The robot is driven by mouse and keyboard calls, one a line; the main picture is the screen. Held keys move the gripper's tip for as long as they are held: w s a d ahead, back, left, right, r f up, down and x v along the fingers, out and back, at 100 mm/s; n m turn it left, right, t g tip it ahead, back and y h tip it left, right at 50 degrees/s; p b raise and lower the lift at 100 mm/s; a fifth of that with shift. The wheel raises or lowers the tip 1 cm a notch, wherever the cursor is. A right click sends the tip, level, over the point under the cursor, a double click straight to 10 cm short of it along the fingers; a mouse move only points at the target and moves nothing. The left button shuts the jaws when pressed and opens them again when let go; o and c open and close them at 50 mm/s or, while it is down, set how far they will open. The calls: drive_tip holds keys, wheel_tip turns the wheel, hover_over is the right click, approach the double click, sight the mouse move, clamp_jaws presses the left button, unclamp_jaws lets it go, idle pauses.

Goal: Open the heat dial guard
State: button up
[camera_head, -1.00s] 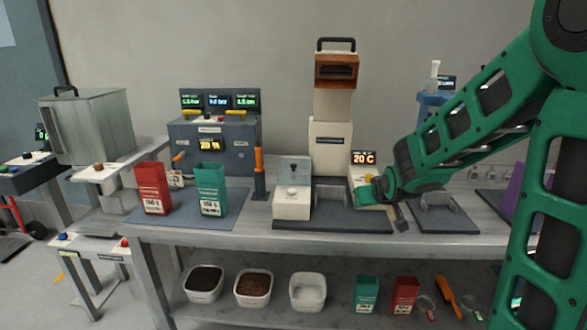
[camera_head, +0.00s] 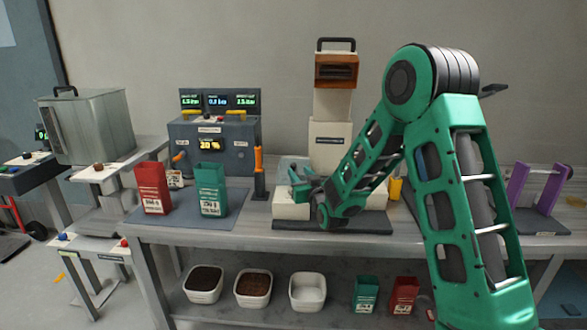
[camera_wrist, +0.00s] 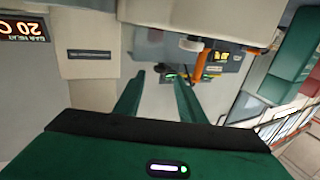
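A clear panel (camera_head: 288,162), likely the heat dial guard, stands above the small white box (camera_head: 290,208) on the bench, left of the cream tower. My gripper (camera_head: 295,182) is in front of it and hides the knob and much of the panel. In the wrist view, which is upside down, my gripper (camera_wrist: 154,76) has its two green fingers apart, with no object clearly between them. I cannot tell whether a finger touches the panel. The 20 C display (camera_wrist: 28,28) shows at the wrist view's left edge.
The cream tower (camera_head: 331,140) stands close to my forearm. To the left are an orange-handled lever (camera_head: 259,170), a green bin (camera_head: 210,190), a red bin (camera_head: 153,188) and a dark console (camera_head: 215,145). A purple-sided stand (camera_head: 540,188) is at the right. Bare wall rises behind.

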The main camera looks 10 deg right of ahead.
sight(294, 167)
drive_tip(key=w, duration=0.7)
drive_tip(key=shift+w+a, duration=0.25)
drive_tip(key=shift+a, duration=0.05)
